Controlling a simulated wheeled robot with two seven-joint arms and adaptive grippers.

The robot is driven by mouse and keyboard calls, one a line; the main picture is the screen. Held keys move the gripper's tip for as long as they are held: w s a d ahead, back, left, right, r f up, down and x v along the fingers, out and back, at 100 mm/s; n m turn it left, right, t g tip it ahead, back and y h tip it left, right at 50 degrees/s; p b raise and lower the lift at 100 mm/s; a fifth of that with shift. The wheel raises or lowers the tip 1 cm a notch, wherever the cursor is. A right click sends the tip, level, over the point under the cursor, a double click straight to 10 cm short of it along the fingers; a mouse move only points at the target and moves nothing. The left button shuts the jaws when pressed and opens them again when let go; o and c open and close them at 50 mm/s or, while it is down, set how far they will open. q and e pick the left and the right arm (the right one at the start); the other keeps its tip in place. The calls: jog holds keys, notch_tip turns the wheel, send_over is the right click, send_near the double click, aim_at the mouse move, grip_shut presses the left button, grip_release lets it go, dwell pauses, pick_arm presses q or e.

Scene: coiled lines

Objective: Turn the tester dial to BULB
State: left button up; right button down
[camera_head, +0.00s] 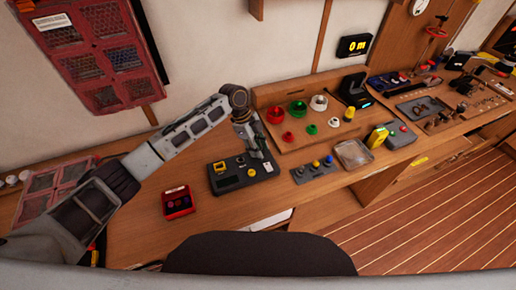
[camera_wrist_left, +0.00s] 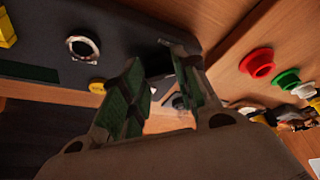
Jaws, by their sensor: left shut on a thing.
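The tester (camera_head: 222,182) is a dark box on the wooden bench, with a yellow square part at its left and a small yellow button on its front. My left gripper (camera_head: 258,153) reaches down onto its right end. In the left wrist view, the gripper (camera_wrist_left: 163,90) has its green-padded fingers over the tester's dark face (camera_wrist_left: 120,35), closed on what appears to be the dial. The dial is mostly hidden by the fingers, and its pointing direction and the BULB label cannot be read. My right gripper is not in view.
A small red box (camera_head: 177,202) lies left of the tester. Red, green and white rings (camera_head: 298,107) stand on a wooden board behind. The bench front between red box and tester is clear.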

pick_arm(q)
jog(key=shift+w+d+m+g+b, duration=0.1)
jog(key=shift+m+g+b, duration=0.25)
jog(key=shift+m, duration=0.75)
jog(key=o, duration=1)
jog(key=shift+d+v, duration=0.15)
jog(key=shift+v, duration=2.9)
jog(key=shift+d+v, duration=0.1)
jog(key=shift+v, duration=2.9)
